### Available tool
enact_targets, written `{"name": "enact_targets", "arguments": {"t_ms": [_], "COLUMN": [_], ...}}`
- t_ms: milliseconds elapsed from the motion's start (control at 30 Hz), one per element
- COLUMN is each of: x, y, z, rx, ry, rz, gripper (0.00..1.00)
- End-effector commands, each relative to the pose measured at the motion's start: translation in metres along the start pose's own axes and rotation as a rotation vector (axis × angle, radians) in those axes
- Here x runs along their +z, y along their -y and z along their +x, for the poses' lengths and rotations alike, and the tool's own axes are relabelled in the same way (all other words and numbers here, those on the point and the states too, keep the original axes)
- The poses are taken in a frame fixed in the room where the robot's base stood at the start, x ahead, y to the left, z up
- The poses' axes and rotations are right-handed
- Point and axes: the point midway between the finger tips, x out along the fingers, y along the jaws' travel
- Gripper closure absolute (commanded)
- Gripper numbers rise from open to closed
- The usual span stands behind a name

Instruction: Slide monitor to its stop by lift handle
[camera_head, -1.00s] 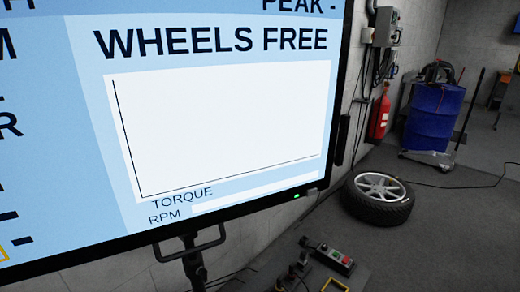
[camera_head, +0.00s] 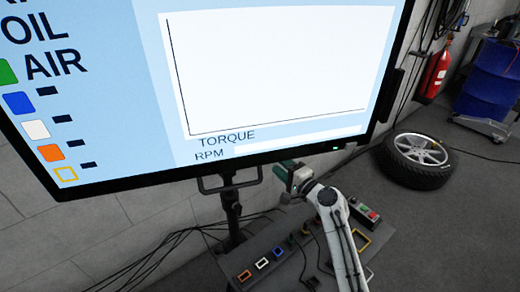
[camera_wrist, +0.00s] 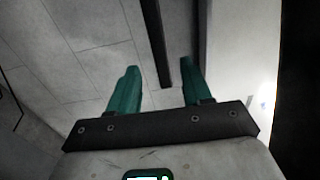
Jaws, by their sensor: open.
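The monitor (camera_head: 270,70) fills the upper part of the head view, with a lit screen and a black lower frame. The lift handle (camera_head: 231,187) is a dark loop under that frame, at the top of a black post (camera_head: 232,212). My gripper (camera_head: 284,172) is just right of the handle, close below the frame, and looks apart from it. In the wrist view my gripper (camera_wrist: 160,65) shows two green fingers spread apart with nothing held. A dark bar (camera_wrist: 155,45) appears between them; I cannot tell whether it is the handle or the post.
A low bench (camera_head: 265,250) with colored frames and a red-and-green button box (camera_head: 365,213) lies below. Cables (camera_head: 150,255) trail on the floor at left.

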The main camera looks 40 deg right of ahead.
Motion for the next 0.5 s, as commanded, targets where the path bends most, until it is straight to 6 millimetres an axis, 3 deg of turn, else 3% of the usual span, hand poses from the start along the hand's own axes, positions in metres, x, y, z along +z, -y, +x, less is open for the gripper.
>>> {"name": "enact_targets", "arguments": {"t_ms": [500], "x": [0.002], "y": [0.0], "z": [0.085], "rx": [0.002], "ry": [0.005], "rz": [-0.006], "gripper": [0.51]}}
